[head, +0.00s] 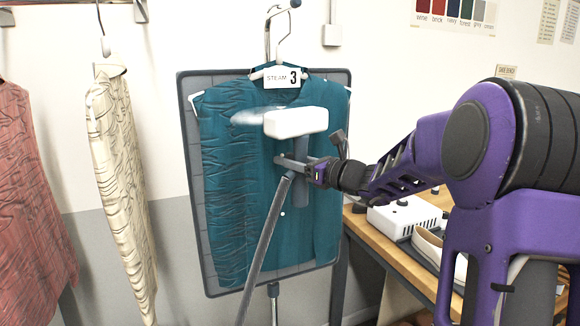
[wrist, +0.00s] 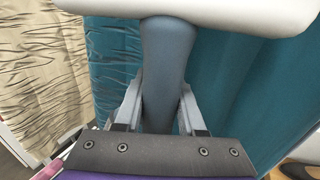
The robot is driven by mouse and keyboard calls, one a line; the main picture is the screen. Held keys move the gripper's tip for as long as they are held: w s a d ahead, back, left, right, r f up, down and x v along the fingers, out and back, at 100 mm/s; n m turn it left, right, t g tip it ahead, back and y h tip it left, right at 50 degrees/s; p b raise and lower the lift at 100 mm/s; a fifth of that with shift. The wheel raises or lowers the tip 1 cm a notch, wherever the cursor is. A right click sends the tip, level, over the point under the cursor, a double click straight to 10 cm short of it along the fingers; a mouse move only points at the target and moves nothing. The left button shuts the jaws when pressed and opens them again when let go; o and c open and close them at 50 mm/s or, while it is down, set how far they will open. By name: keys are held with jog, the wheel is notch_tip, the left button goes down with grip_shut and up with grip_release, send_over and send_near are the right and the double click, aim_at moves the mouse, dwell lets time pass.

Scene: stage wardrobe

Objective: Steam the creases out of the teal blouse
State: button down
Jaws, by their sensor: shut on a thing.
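The teal blouse (head: 228,185) hangs on a hanger in front of a grey framed board. Its left part shows many creases; the middle and right look mostly smooth. My gripper (head: 293,164) is shut on the grey handle of the steamer (head: 297,122), also seen in the wrist view (wrist: 166,60). The steamer's white head is in front of the blouse's upper middle, with a pale puff of steam at its left. I cannot tell whether it touches the cloth. The head and handle hide part of the blouse. In the wrist view my gripper (wrist: 160,108) has a finger on each side of the handle.
A grey hose (head: 262,250) runs down from the handle across the blouse. A creased cream garment (head: 122,190) and a creased red one (head: 30,190) hang at left. The board (head: 187,130) carries a "STEAM 3" tag (head: 283,77). A wooden table (head: 390,252) with a white box (head: 405,216) stands at right.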

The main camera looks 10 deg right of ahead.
aim_at(298, 138)
jog(key=shift+r, duration=1)
jog(key=shift+r, duration=2.4)
jog(key=shift+s+d+b, duration=0.2)
jog(key=shift+s, duration=0.8)
jog(key=shift+s+d+b, duration=0.15)
jog(key=shift+s+b, duration=0.1)
jog(key=shift+s, duration=0.75)
jog(key=shift+s+d+b, duration=0.2)
jog(key=shift+s, duration=0.8)
jog(key=shift+a, duration=0.1)
